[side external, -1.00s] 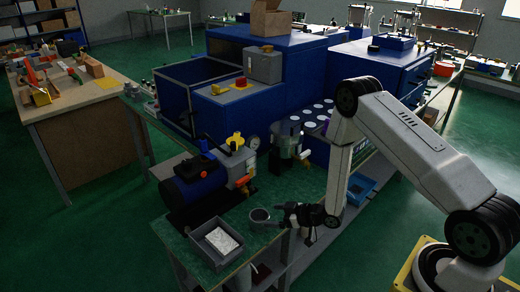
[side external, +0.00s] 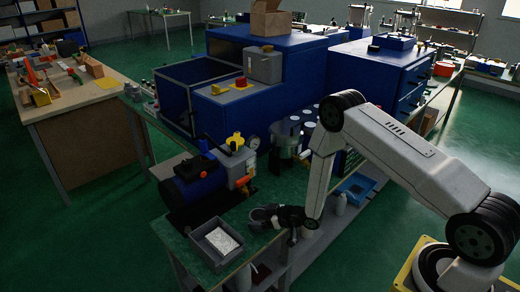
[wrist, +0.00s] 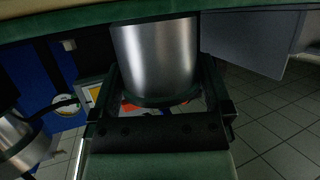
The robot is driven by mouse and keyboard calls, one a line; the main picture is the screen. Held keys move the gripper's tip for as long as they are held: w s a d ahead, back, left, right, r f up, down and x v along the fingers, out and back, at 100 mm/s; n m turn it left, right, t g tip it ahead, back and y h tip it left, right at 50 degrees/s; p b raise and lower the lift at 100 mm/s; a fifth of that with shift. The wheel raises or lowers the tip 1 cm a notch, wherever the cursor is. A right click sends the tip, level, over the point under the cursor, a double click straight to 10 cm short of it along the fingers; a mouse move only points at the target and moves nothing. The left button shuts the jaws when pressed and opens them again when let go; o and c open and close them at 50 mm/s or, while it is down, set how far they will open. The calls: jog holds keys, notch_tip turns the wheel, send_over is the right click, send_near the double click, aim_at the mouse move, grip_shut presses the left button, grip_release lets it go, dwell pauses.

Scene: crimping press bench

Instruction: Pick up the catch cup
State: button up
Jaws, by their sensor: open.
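The catch cup (side external: 258,215) is a small grey metal cup at the bench's front edge, left of my gripper (side external: 264,217) in the side view. In the wrist view the cup (wrist: 155,55) is a shiny silver cylinder between the two fingers of my gripper (wrist: 160,85). The jaws are open, with one finger on each side of the cup. I cannot tell whether either finger touches it. In the side view the gripper partly covers the cup.
A grey tray with white contents (side external: 208,248) sits left of the cup. A blue motor unit with a gauge (side external: 195,182) stands behind it. A clear-and-metal vessel (side external: 287,138) stands farther back. The bench edge (side external: 240,258) is close to the front.

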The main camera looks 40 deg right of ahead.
dwell(0.5)
jog(key=c, duration=1.1)
jog(key=shift+r, duration=0.1)
jog(key=shift+w+r, duration=0.1)
jog(key=shift+r, duration=0.6)
jog(key=s+r, duration=1.1)
jog(key=s, duration=0.3)
jog(key=shift+r, duration=0.2)
jog(key=shift+a, duration=0.1)
